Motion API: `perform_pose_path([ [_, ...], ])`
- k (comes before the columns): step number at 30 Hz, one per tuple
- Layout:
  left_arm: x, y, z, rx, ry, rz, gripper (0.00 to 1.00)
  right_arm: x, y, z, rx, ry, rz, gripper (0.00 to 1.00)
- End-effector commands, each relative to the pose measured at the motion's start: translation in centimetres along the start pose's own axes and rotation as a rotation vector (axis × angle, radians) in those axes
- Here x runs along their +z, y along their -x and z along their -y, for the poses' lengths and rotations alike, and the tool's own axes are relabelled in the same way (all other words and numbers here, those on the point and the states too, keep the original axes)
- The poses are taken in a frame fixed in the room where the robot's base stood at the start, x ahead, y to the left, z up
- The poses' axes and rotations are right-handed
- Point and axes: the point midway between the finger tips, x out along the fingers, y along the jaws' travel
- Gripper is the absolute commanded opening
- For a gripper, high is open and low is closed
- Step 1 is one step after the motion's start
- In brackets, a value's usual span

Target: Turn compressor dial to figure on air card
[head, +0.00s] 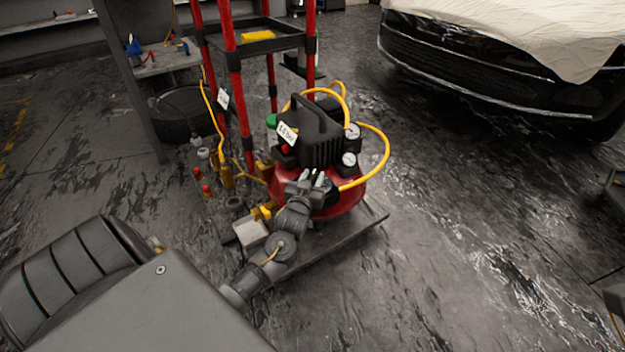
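The red compressor (288,199) with a black ribbed top (321,150) stands in the middle of the head view. A white air card (287,133) is on its upper left; its small print looks like a figure followed by "bar", but I cannot read it surely. Two round white gauges, an upper one (352,131) and a lower one (349,159), sit on its right side. My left gripper (316,181) is at the compressor's front, just below the black top. I cannot make out a dial there; the gripper may hide it. Its finger gap is too small to judge. My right gripper is out of view.
Yellow hoses (386,158) loop around the compressor. A red-posted rack (234,75) stands behind it, with a white tag (223,98) at its left. Small bottles and fittings (204,188) stand left. A covered black car (470,70) is back right.

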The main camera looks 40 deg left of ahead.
Motion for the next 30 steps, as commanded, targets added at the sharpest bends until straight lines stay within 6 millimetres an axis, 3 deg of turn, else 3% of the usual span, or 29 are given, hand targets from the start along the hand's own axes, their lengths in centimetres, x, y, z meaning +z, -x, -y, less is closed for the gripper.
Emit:
perform_pose_path([
  [4,-0.02,0.02,-0.01,0.0,0.0,0.0,0.33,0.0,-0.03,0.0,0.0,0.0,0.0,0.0],
  [12,-0.01,0.03,-0.01,0.0,0.0,0.0,0.0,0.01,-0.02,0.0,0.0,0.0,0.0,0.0],
  [22,-0.14,0.03,0.07,0.031,-0.002,0.0,0.0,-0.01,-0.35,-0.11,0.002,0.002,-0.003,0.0],
  [30,-0.32,-0.02,0.26,0.186,-0.007,0.001,0.0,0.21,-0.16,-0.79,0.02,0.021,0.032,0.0],
])
